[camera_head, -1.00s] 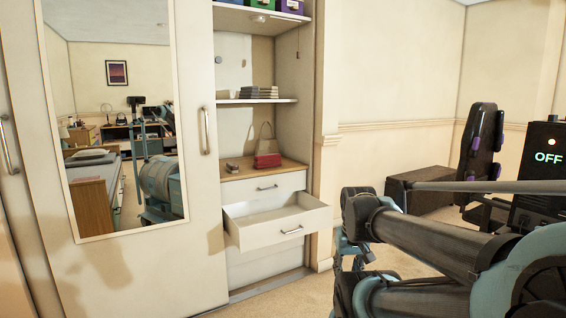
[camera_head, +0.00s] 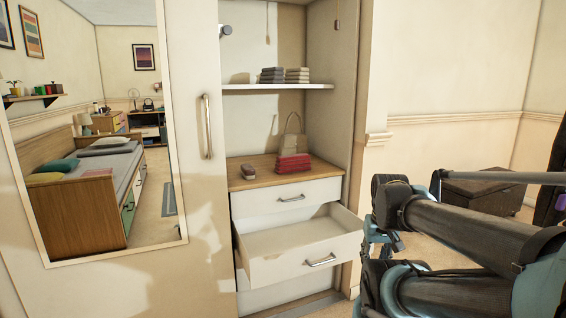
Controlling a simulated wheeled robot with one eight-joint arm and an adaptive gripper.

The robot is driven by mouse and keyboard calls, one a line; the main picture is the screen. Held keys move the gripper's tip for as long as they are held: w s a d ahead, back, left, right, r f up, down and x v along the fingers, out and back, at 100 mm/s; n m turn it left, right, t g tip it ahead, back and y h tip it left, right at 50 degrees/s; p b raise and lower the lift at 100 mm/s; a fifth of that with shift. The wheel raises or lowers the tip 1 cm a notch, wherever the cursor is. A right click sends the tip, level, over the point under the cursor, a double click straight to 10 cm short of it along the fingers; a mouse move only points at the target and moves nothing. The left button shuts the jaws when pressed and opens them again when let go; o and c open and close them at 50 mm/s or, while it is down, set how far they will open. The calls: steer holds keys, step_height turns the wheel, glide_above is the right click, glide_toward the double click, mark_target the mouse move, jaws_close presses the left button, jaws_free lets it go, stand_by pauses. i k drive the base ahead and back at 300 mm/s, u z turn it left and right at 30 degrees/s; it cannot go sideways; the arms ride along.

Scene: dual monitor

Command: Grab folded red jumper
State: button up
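A folded red item (camera_head: 293,163), which looks like the folded red jumper, lies on the wooden top (camera_head: 262,165) inside the open wardrobe. A beige bag with a loop handle (camera_head: 291,143) stands right behind it. A smaller reddish-brown object (camera_head: 250,171) lies to its left, apart from it. My arm reaches in from the right of the picture, in front of the wardrobe's right side. My gripper is not clearly seen; only arm links show, well to the right of the red item.
Below the wooden top, a white drawer (camera_head: 305,258) is pulled out and looks empty; the drawer above it (camera_head: 290,197) is shut. A shelf (camera_head: 277,87) above holds folded grey stacks (camera_head: 284,75). A mirrored door (camera_head: 100,150) covers the left. A dark ottoman (camera_head: 490,190) stands at right.

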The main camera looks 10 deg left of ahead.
mark_target(295, 164)
steer(key=u, duration=0.25)
steer(key=i, duration=1)
steer(key=u, duration=0.3)
